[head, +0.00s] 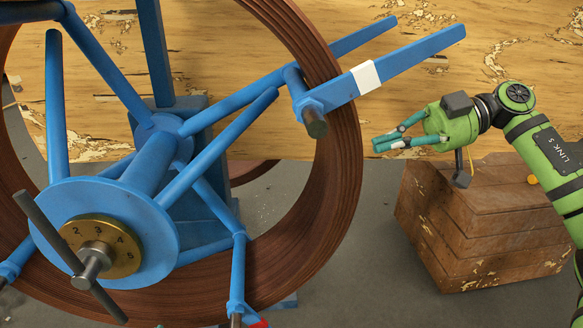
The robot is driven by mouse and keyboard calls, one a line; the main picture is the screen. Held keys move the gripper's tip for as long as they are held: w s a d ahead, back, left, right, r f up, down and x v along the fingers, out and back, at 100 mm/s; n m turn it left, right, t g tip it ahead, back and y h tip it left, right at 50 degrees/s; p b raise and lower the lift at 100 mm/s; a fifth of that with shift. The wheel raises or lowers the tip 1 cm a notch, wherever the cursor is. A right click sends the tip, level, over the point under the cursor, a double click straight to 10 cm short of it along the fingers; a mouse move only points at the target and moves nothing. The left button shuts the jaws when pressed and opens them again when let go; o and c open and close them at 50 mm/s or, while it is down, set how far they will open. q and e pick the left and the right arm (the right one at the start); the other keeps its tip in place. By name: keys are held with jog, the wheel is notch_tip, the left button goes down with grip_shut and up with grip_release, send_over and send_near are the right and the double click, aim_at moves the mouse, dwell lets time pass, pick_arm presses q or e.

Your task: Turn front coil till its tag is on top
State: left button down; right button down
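The front coil (345,150) is a large ring of brown, tightly wound pipe, cut off by the left and top edges. Blue reel arms hold it, running out from a blue hub disc (150,235) with a brass numbered dial and a dark crossbar. A white band (366,77), possibly the tag, wraps a blue bar that sticks out at the coil's upper right. My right gripper (376,144) points left, just right of the coil's rim and below that bar. Its teal fingertips are close together with nothing visible between them. My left gripper is not in view.
A wooden crate (480,225) stands on the grey floor below my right gripper. A worn wooden surface (280,110) lies behind the coil. A red piece (259,324) shows at the bottom edge, by a lower blue arm. Bare floor (350,275) lies between coil and crate.

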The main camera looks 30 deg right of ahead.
jog(key=shift+f, duration=0.45)
dwell(1.4)
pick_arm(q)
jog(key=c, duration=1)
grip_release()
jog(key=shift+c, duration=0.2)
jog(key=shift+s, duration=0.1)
